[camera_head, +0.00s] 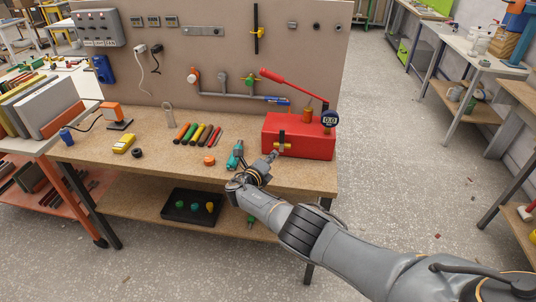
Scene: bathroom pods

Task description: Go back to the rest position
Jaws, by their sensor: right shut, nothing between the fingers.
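My right arm reaches in from the lower right. My right gripper (273,155) is shut and empty at the front edge of the wooden workbench (180,172). Its tips are close to the brass fitting (283,146) on the front of the red pump box (305,137); I cannot tell whether they touch it. The box has a raised red lever (288,83) and a round dark gauge (329,119). A teal tool (236,153) lies just left of the gripper, partly hidden by it. My left gripper is not in view.
Coloured rods (197,134), an orange ring (209,161) and a yellow meter (124,144) lie on the bench. A pegboard (215,60) with pipes stands behind. A black tray (192,207) is on the lower shelf. Open floor (400,170) lies to the right.

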